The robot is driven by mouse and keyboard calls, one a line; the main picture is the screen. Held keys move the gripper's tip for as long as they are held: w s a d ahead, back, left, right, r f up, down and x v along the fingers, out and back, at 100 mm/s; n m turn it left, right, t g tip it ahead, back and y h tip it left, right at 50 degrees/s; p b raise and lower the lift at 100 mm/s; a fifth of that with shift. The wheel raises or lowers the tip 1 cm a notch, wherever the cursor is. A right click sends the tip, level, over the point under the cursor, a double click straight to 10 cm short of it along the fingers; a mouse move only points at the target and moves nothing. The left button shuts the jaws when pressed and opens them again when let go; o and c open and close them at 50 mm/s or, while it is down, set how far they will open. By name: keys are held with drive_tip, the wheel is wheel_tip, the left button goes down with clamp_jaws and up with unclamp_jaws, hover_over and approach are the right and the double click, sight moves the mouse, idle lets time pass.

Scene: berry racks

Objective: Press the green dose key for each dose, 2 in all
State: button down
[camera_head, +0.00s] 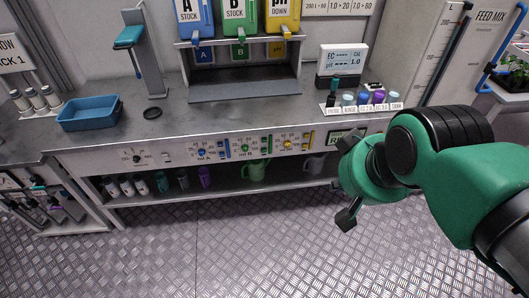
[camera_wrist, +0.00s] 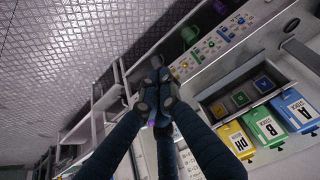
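The control panel (camera_head: 222,150) runs along the bench front, with blue, green and yellow key groups. The green dose key (camera_head: 246,149) sits in the middle group, marked B. In the wrist view the panel's colored keys (camera_wrist: 212,43) are small and slanted, above and right of my fingers. My gripper (camera_wrist: 157,76) has its fingers drawn together, with nothing visible between them. It is apart from the panel. In the head view my green wrist is at the right, in front of the panel's right end, and the fingertips are not clear there.
Blue A, green B (camera_head: 239,17) and yellow pH containers hang above the bench. A green jug (camera_head: 255,169) stands on the lower shelf below the panel. A blue tray (camera_head: 89,115) and several small bottles (camera_head: 362,98) are on the bench. The floor in front is clear.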

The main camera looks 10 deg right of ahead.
drive_tip(key=w+d+f+n+t+p, duration=0.1)
drive_tip(key=w+n, duration=0.2)
drive_tip(key=w, duration=0.7)
drive_tip(key=w+d+f+n+p, duration=0.1)
drive_tip(key=w+f+n, duration=0.15)
drive_tip(key=w, duration=0.75)
drive_tip(key=w+a+f+n+t+p, duration=0.1)
drive_tip(key=w+f+n, duration=0.2)
drive_tip(key=w+f, duration=0.35)
drive_tip(key=w+f+n, duration=0.3)
drive_tip(key=w+n, duration=0.1)
drive_tip(key=w, duration=0.6)
drive_tip(key=w+a+f+n+t+y+p, duration=0.1)
drive_tip(key=w+a+f+n, duration=0.2)
drive_tip(key=f, duration=0.5)
drive_tip(key=w+a+f+n+p, duration=0.1)
drive_tip(key=w+f+n, duration=0.2)
drive_tip(key=w+f, duration=0.45)
drive_tip(key=s+a+f+n+y, duration=0.1)
drive_tip(key=a+f+n, duration=0.1)
drive_tip(key=f, duration=0.7)
drive_tip(key=s+a+f+n+y+p, duration=0.1)
drive_tip(key=f+n, duration=0.3)
drive_tip(key=f, duration=0.6)
drive_tip(key=shift+a+f+y, duration=0.3)
drive_tip(key=shift+a+y, duration=0.1)
drive_tip(key=shift+a, duration=0.5)
drive_tip(key=shift+w+n, duration=0.1)
drive_tip(key=shift+n, duration=0.15)
